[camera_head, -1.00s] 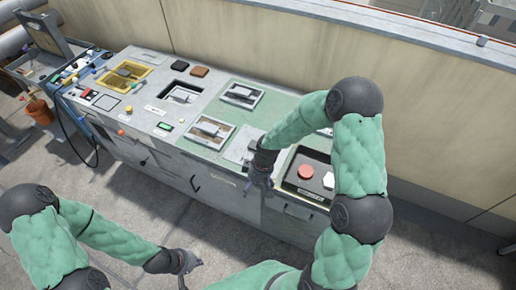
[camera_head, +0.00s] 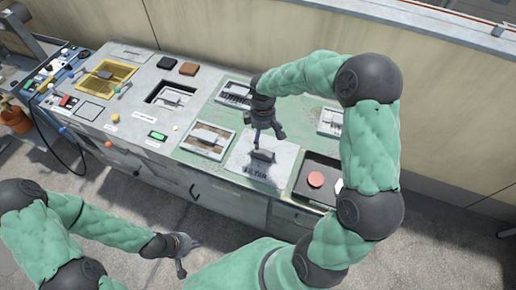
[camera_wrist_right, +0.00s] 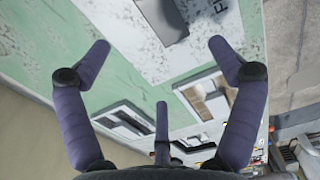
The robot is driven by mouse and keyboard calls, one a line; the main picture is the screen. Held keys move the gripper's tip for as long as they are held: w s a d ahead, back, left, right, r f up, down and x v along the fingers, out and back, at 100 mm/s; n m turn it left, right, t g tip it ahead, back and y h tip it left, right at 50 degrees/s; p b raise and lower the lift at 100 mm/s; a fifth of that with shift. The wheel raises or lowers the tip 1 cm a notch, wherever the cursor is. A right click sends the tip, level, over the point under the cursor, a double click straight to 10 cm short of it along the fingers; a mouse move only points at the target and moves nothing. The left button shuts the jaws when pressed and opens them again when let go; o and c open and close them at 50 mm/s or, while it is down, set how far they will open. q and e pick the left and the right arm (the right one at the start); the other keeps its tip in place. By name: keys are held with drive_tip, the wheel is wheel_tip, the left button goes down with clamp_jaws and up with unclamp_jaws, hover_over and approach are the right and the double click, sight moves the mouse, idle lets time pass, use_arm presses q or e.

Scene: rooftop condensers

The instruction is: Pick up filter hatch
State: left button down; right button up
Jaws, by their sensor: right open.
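The filter hatch (camera_head: 243,163) is a pale, worn square plate on the green part of the bench top, with a dark raised handle and the marking FILTER along its front edge. It also shows at the top of the right wrist view (camera_wrist_right: 140,35), with part of its grey handle cut by the frame edge. My right gripper (camera_head: 268,134) is above the handle in the head view; its fingers are spread and nothing is between them in the wrist view (camera_wrist_right: 159,45). My left gripper (camera_head: 187,255) hangs in front of the bench, its fingers apart and empty.
Framed recessed units (camera_head: 208,140) sit beside the hatch. A dark panel with a red button (camera_head: 315,180) is to its right. A yellow tray (camera_head: 105,77) and small tools lie at the left. A wall (camera_head: 270,50) runs behind the bench.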

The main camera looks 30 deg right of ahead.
drive_tip(key=b, duration=0.2)
hover_over(264, 152)
drive_tip(key=f, duration=0.4)
drive_tip(key=shift+w+a+f, duration=0.15)
drive_tip(key=shift+a+f, duration=0.05)
drive_tip(key=shift+f, duration=0.15)
drive_tip(key=shift+w+f, duration=0.1)
drive_tip(key=shift+f, duration=0.7)
drive_tip(key=f+b, duration=0.1)
drive_tip(key=f, duration=0.1)
drive_tip(key=f+b, duration=0.1)
drive_tip(key=f, duration=0.1)
drive_tip(key=shift+s+d+f, duration=0.1)
drive_tip(key=shift+s+d, duration=0.1)
drive_tip(key=c, duration=1.6)
